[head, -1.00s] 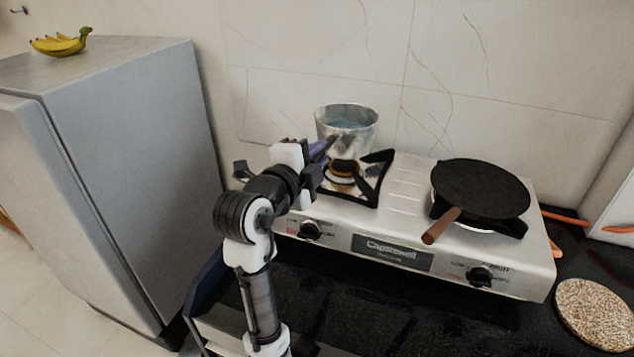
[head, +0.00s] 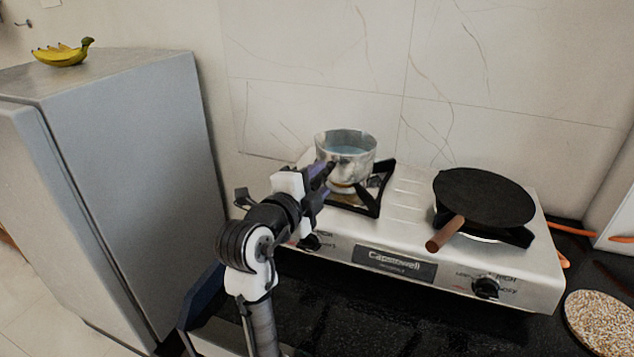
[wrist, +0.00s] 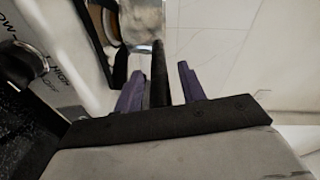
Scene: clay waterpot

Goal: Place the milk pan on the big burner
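The milk pan (head: 345,160) is a silver metal pot with bluish liquid inside. It is upright over the left burner (head: 372,205) of the stove and seems to sit low on its black support; contact underneath is hidden. In the wrist view the pan (wrist: 143,22) is at the top, beside the burner's ring (wrist: 112,30). My gripper (head: 324,172) is at the pan's front-left side. In the wrist view its purple fingers (wrist: 160,82) stand on both sides of the dark handle (wrist: 159,72), with visible gaps, so it looks open around the handle.
A black flat pan (head: 484,198) with a brown handle covers the right burner. The stove (head: 410,225) stands on a black counter. A grey fridge (head: 140,150) with bananas (head: 64,54) on top is at left. A speckled round mat (head: 600,322) lies at right.

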